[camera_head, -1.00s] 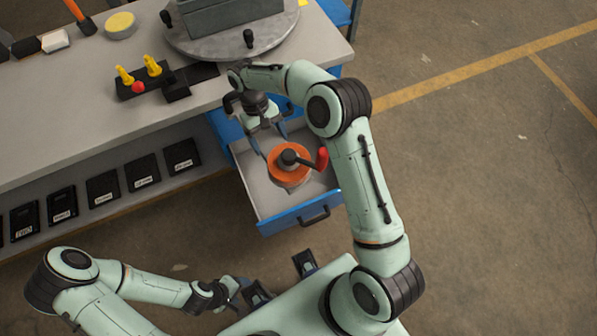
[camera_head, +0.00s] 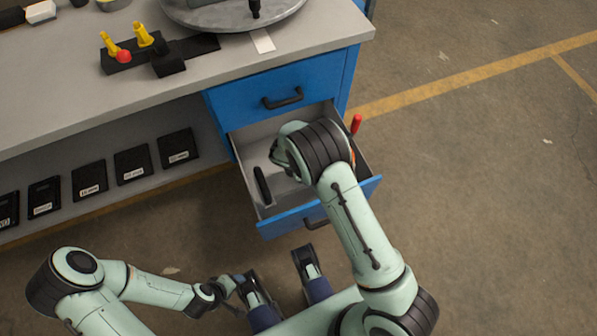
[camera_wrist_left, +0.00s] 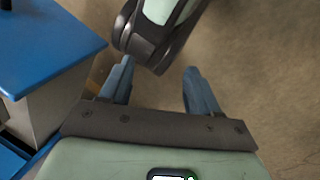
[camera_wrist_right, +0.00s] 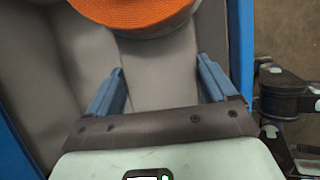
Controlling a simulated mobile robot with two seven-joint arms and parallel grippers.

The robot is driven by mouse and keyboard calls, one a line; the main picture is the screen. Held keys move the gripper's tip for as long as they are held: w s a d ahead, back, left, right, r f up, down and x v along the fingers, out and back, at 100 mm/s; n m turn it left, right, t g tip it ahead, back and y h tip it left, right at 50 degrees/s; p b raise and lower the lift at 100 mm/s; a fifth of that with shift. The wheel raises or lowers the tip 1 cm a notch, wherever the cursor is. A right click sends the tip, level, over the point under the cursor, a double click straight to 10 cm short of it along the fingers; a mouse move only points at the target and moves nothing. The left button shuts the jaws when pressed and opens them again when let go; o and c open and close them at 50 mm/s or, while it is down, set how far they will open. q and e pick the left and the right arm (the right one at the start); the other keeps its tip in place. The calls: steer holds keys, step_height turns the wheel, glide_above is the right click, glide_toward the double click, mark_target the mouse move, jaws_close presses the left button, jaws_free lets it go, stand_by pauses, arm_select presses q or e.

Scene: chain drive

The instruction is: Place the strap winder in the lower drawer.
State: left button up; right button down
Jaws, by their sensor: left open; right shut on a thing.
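The strap winder shows its red handle (camera_head: 356,124) and a sliver of orange at the right side of the open lower drawer (camera_head: 283,222). My right arm hides most of it in the head view. In the right wrist view, the orange strap winder (camera_wrist_right: 140,14) is at the top, partly cut off, above the grey drawer interior. My right gripper (camera_wrist_right: 160,68) is shut on the winder, its fingers well apart; the exact contact is unclear. My left gripper (camera_wrist_left: 158,72) is open and empty, in front of the drawer.
The closed upper drawer (camera_head: 275,92) is above the lower one. A dark narrow thing (camera_head: 263,185) shows in the left of the lower drawer. The workbench (camera_head: 130,90) holds a black holder with yellow pieces (camera_head: 130,56) and a round turntable (camera_head: 235,14). The floor to the right is clear.

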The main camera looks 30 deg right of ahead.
step_height(320, 180, down, 15)
steer(key=b, duration=0.3)
steer(key=shift+r+b, duration=0.15)
steer(key=shift+b, duration=0.25)
steer(key=shift+f, duration=0.6)
step_height(320, 180, down, 3)
steer(key=shift+f+b, duration=0.15)
steer(key=shift+b, duration=0.55)
arm_select(q)
steer(key=w+a+f+t+y, duration=0.1)
steer(key=w+a+f, duration=0.2)
steer(key=f, duration=0.4)
steer(key=shift+w+a+n, duration=0.4)
steer(key=shift+w, duration=0.25)
arm_select(e)
steer(key=shift+f, duration=0.2)
